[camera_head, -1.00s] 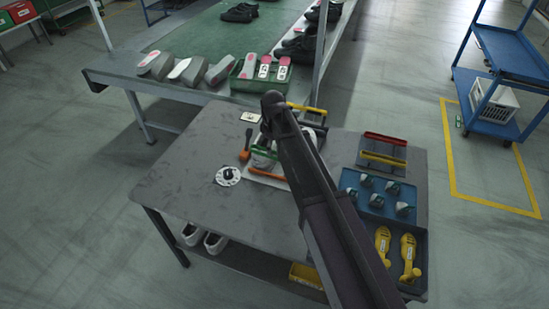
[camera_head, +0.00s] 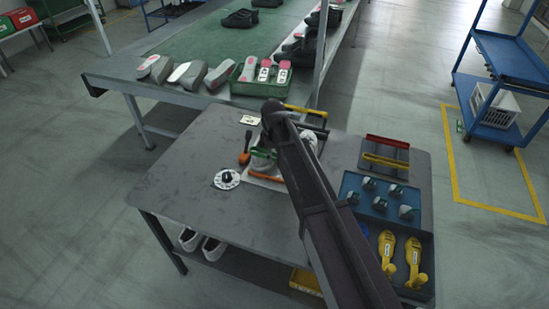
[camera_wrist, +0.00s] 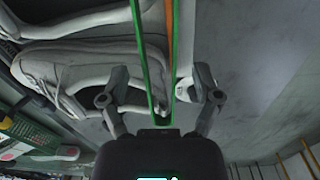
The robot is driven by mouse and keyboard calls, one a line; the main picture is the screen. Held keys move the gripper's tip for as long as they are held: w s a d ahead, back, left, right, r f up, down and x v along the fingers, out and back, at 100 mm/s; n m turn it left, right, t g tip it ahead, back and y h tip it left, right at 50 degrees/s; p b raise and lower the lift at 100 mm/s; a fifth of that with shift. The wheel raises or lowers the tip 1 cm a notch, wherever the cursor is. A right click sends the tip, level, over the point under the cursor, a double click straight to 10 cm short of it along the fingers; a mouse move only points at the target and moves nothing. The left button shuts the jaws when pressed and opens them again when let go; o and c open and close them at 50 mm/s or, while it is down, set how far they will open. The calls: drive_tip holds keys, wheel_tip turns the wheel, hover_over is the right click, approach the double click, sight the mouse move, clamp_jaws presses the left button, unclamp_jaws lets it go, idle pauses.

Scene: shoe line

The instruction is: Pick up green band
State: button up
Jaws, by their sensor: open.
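The green band (camera_wrist: 143,50) shows in the wrist view as a narrow green loop running from the top edge down between my two fingers. My gripper (camera_wrist: 161,78) is open, with one finger on each side of the band; I cannot tell whether either finger touches it. In the head view a short piece of the green band (camera_head: 263,153) shows left of my arm, by the white shoes on the work table. My arm hides the gripper there. An orange band (camera_wrist: 170,30) lies close alongside the green one.
White shoes (camera_wrist: 85,70) lie left of the band. The table's left part is mostly clear.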

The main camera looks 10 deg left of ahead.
drive_tip(key=c, duration=1)
drive_tip(key=shift+r, duration=0.15)
drive_tip(key=s+r+p, duration=0.1)
drive_tip(key=s, duration=0.4)
drive_tip(key=s+a+r+p, duration=0.1)
drive_tip(key=s+r+p, duration=0.1)
drive_tip(key=s, duration=0.3)
drive_tip(key=s+a+r+p, duration=0.1)
drive_tip(key=s+p, duration=0.1)
drive_tip(key=s, duration=0.4)
drive_tip(key=shift+a+r, duration=0.15)
drive_tip(key=shift+r, duration=0.2)
drive_tip(key=shift+w, duration=0.15)
drive_tip(key=w, duration=0.5)
drive_tip(key=w+d, duration=0.1)
drive_tip(key=w, duration=0.3)
drive_tip(key=w+d+r+p, duration=0.1)
drive_tip(key=w, duration=0.4)
drive_tip(key=shift+w+r, duration=0.1)
drive_tip(key=shift+w, duration=0.2)
drive_tip(key=shift+w+d, duration=0.15)
drive_tip(key=shift+w, duration=0.45)
